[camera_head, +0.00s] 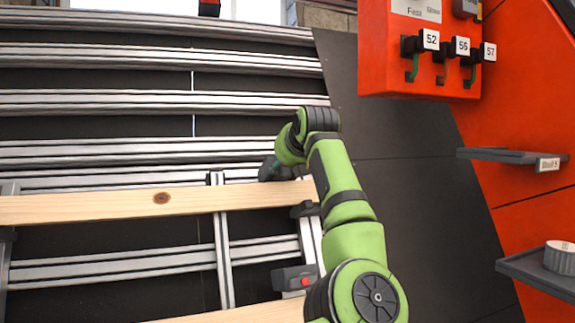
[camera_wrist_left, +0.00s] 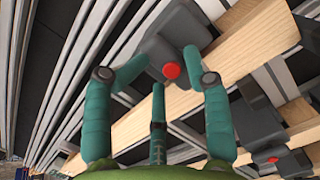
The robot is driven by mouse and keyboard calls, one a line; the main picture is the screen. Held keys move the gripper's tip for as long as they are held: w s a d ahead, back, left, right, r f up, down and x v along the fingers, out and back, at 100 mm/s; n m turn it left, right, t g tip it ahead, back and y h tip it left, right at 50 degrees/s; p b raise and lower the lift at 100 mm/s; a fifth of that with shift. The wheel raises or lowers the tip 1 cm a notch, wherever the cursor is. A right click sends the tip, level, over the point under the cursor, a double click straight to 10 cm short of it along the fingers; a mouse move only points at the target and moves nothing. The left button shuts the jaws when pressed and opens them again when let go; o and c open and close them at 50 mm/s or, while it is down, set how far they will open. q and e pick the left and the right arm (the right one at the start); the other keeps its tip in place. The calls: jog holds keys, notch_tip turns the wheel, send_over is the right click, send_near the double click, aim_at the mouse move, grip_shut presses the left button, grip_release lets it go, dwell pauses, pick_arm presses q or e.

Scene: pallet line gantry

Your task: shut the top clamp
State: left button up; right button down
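The top clamp (camera_head: 267,172) is a dark grey block at the upper edge of the upper wooden plank (camera_head: 110,207), partly hidden by my arm. In the left wrist view, the clamp (camera_wrist_left: 160,45) shows a red button, with the plank (camera_wrist_left: 255,38) to its right. My left gripper (camera_wrist_left: 165,75) has its teal fingers spread apart around the red button. I cannot tell whether the fingertips touch the clamp, or whether it is open or shut. My right gripper is not in view.
A lower clamp (camera_head: 295,279) with a red button sits below, beside the lower plank (camera_head: 250,313). Aluminium rails (camera_head: 110,102) span the left.

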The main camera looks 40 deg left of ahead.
pick_arm(q)
jog(key=r+v, duration=0.1)
jog(key=v, duration=0.7)
jog(key=shift+w+b, duration=0.2)
jog(key=shift+b, duration=0.25)
jog(key=shift+r, duration=0.1)
